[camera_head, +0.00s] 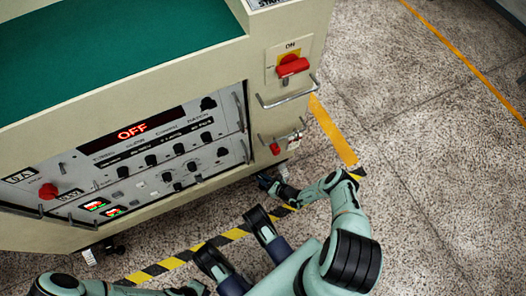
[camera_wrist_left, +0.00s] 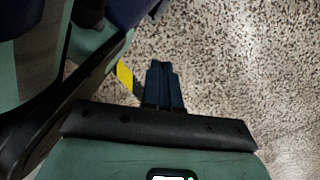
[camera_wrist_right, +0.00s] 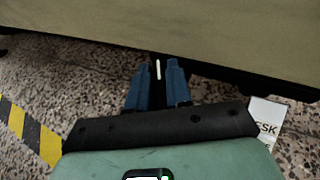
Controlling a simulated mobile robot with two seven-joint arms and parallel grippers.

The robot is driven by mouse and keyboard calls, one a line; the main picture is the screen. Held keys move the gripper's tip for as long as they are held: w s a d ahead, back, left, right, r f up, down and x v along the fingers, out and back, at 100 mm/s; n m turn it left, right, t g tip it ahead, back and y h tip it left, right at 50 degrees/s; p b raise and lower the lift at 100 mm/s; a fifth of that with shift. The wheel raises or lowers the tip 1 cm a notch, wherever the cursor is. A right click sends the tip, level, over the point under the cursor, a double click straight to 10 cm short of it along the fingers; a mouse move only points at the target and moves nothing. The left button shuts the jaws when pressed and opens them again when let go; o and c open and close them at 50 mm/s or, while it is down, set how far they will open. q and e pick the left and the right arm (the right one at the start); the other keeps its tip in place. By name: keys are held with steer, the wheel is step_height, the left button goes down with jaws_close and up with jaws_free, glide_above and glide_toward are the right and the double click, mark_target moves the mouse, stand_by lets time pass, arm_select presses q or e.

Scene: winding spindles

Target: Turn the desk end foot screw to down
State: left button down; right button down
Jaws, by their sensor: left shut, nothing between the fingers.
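The desk end foot (camera_head: 283,171) stands under the right end of the machine in the head view, with a white label beside it. In the right wrist view this label (camera_wrist_right: 267,117) shows the letters "SK". My right gripper (camera_head: 268,183) is low at that foot, under the cabinet edge. Its fingers (camera_wrist_right: 160,85) stand a little apart, with a thin light bar and something dark between the tips. I cannot tell whether they press on it. The screw itself is mostly hidden. My left gripper (camera_wrist_left: 162,85) is shut and empty above the floor.
The machine cabinet (camera_head: 230,65) overhangs the foot. Another foot (camera_head: 92,255) with a dark knob is at the lower left. A red switch (camera_head: 292,66) and a metal handle (camera_head: 287,92) stick out of the end panel. The speckled floor at right is clear.

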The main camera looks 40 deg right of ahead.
arm_select(q)
steer(key=shift+w, duration=0.1)
arm_select(e)
steer(key=m+h+p, duration=0.3)
steer(key=h, duration=0.1)
steer(key=shift+a, duration=0.1)
arm_select(q)
steer(key=w+r+t, duration=0.2)
steer(key=w+r, duration=0.1)
steer(key=w, duration=0.3)
arm_select(e)
steer(key=shift+m+h, duration=0.5)
steer(key=shift+m, duration=0.2)
steer(key=shift+m+h, duration=0.4)
steer(key=shift+h, duration=0.1)
steer(key=m+g+h+b, duration=0.1)
steer(key=m+h+b, duration=0.1)
steer(key=m+h, duration=0.1)
arm_select(q)
steer(key=s+f+g+b, duration=0.1)
steer(key=s+f+g, duration=0.1)
steer(key=s, duration=0.4)
steer(key=shift+f, duration=0.5)
arm_select(e)
steer(key=shift+m+g+h, duration=0.3)
steer(key=shift+m+h, duration=0.3)
steer(key=shift+h, duration=0.2)
arm_select(q)
steer(key=shift+s, duration=0.15)
